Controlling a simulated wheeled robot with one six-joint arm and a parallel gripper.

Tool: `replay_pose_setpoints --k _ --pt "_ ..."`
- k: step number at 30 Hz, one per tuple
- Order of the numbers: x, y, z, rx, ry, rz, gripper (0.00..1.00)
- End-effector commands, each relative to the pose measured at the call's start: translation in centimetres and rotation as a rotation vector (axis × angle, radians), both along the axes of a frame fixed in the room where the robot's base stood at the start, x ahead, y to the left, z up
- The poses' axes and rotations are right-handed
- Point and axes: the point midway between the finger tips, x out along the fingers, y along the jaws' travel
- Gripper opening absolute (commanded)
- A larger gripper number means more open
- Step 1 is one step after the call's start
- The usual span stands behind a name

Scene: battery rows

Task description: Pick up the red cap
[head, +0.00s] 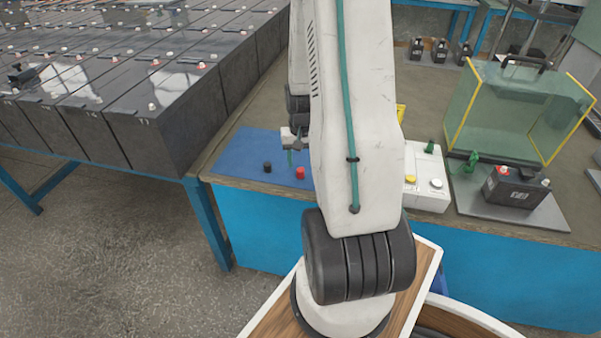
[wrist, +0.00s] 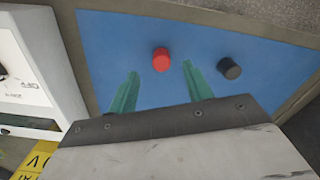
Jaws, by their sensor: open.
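The red cap (head: 300,173) sits on a blue mat (head: 238,146) near the front edge of the workbench. In the wrist view the red cap (wrist: 161,60) lies ahead of and between the lines of my two green fingers. My gripper (wrist: 160,82) is open and empty, with its fingertips short of the cap. In the head view my gripper (head: 290,157) is above the mat, partly hidden behind my arm. A black cap (head: 267,167) stands to the left of the red cap; in the wrist view the black cap (wrist: 229,68) is to the right.
A white device (head: 427,178) with a yellow and a white button stands right of the mat. Farther right is a small black battery (head: 514,186) on a grey plate, before a clear guard (head: 520,105). Rows of large dark batteries (head: 165,120) fill the left.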

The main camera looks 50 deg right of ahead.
Motion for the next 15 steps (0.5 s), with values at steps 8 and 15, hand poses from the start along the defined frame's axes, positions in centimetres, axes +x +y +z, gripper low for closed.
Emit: replay_pose_setpoints --k 8,15 --pt "0.3 0.1 -3.9 0.001 0.001 0.001 0.5" --pt "0.3 0.1 -4.3 -0.001 -0.001 0.002 0.5"
